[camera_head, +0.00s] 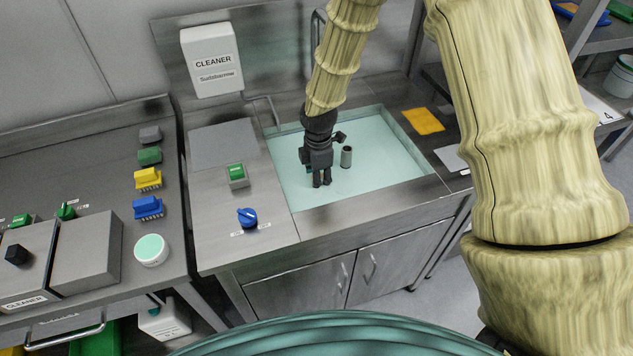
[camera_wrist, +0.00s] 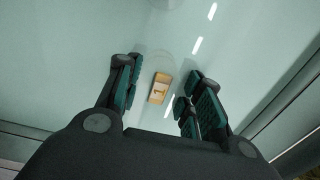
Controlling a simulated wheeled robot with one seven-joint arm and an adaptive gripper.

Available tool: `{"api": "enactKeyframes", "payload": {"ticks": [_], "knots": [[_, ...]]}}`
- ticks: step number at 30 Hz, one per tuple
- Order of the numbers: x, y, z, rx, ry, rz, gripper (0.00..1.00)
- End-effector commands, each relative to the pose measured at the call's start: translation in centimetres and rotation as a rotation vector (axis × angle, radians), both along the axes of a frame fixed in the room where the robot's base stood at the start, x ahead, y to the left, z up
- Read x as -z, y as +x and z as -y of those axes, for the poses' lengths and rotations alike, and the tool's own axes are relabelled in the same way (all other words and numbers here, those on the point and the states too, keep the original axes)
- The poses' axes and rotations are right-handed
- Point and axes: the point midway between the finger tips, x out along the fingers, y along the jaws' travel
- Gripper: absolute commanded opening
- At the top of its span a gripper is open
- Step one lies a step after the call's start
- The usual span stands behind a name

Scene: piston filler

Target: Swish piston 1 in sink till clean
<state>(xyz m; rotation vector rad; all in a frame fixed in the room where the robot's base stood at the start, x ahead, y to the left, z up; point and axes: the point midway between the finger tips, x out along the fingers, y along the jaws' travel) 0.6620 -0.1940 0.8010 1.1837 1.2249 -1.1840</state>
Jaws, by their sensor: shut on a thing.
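Piston 1 shows in the wrist view as a tan tag marked "1" (camera_wrist: 159,88) between the two fingers, with a faint pale round outline around it. My gripper (camera_wrist: 160,72) is shut on it, with one finger on each side. In the head view my gripper (camera_head: 321,182) points down inside the sink (camera_head: 395,177), over the pale blue-green basin. The piston cannot be made out there. A small grey upright cylinder (camera_head: 346,157) stands in the basin just right of my gripper and appears apart from it.
A white CLEANER dispenser (camera_head: 212,62) hangs behind the sink. A yellow cloth (camera_head: 423,121) lies on the right rim. Metal basin walls surround my gripper; the basin's right side is clear.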

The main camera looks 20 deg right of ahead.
Motion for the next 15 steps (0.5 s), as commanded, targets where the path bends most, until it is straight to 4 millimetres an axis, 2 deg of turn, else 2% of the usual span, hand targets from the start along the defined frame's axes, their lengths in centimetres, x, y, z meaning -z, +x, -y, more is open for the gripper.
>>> {"api": "enactKeyframes", "payload": {"ticks": [6,15], "knots": [[-0.04,-0.32,0.01,0.0,0.0,0.0,0.02],[-0.05,0.55,-0.05,-0.001,0.0,-0.001,0.02]]}}
